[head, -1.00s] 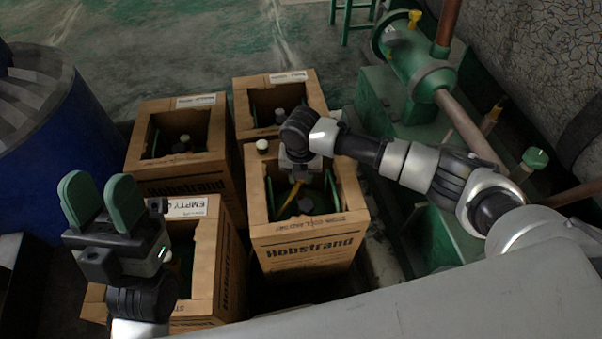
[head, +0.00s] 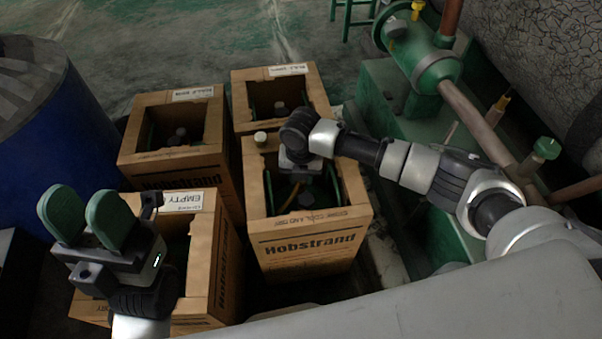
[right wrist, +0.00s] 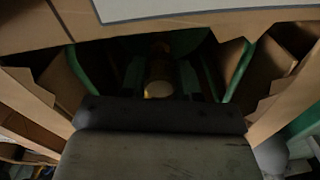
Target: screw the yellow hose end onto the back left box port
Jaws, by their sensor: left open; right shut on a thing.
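The back left box (head: 150,167) is an open cardboard carton with a dark cylinder top inside; its grey port (head: 180,133) shows near the middle. My right gripper (head: 303,178) reaches down into the front right box (head: 308,243), its fingers mostly hidden by the wrist. A short piece of the yellow hose (head: 291,196) shows beside it there. In the right wrist view the right gripper (right wrist: 160,80) is shut on a brass-coloured piece (right wrist: 160,72), likely the yellow hose end. My left gripper (head: 84,218) is open and empty, above the front left box.
The front left box (head: 228,262) has an "EMPTY" label. The back right box (head: 293,73) stands behind the front right one. A white cap (head: 260,138) sits on the front right box's rim. A blue drum (head: 55,130) is left, green machinery (head: 420,65) right.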

